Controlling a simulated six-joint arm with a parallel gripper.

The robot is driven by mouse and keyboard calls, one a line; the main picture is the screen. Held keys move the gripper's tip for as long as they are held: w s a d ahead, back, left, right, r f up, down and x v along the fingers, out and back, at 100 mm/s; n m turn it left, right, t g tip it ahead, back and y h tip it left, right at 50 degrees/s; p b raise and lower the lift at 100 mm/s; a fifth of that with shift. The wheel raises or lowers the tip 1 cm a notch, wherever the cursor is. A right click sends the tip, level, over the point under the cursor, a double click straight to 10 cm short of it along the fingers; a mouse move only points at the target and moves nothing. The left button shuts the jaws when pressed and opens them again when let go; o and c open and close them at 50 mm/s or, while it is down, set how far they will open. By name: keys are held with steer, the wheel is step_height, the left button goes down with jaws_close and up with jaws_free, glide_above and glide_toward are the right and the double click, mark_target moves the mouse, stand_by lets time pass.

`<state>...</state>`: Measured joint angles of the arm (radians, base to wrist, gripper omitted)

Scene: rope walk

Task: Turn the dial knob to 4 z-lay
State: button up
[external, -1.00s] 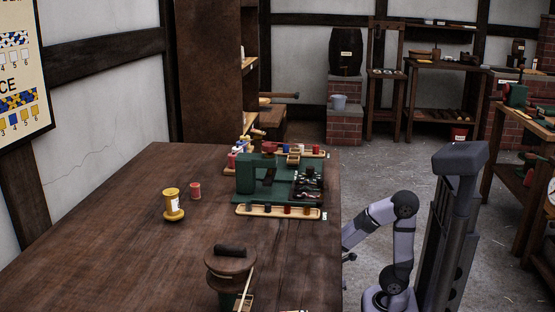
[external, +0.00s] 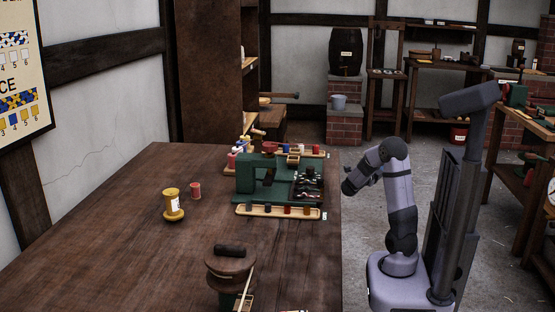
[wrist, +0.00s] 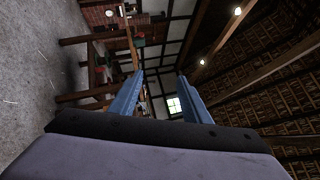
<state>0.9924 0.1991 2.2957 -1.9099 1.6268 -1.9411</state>
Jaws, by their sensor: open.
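A green machine (external: 246,178) stands on the dark wooden workbench (external: 130,235), with a red top part and a dark panel of small parts (external: 308,183) at its right. I cannot make out a dial knob or any z-lay marking in either view. My gripper (external: 348,188) is raised beside the bench's right edge, to the right of the machine and apart from it. In the wrist view its two blue fingers (wrist: 161,75) are spread apart with nothing between them. That view faces across the room, sideways, and shows no machine on the bench.
A tray of spools (external: 250,211) lies in front of the machine. A yellow spool (external: 173,204), a small red spool (external: 195,190) and a round wooden device (external: 230,263) stand on the bench. The bench's left middle is clear. Another bench (external: 525,175) stands far right.

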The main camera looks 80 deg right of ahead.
steer(key=s+r+m+g+y+p, duration=0.2)
steer(key=s+r+m+y+p, duration=0.15)
steer(key=r+p, duration=0.5)
step_height(320, 180, up, 7)
steer(key=m+t+y+p, duration=0.8)
steer(key=t+y+p, duration=0.6)
steer(key=p, duration=1.2)
glide_above(310, 168)
steer(key=shift+w+d+f+t+h, duration=0.1)
steer(key=shift+t+h, duration=0.4)
steer(key=shift+h, duration=0.1)
steer(key=shift+d+f+t+h, duration=0.1)
steer(key=shift+t+h, duration=0.4)
steer(key=shift+h, duration=0.05)
steer(key=shift+f, duration=3.7)
steer(key=shift+c, duration=0.3)
steer(key=c, duration=1)
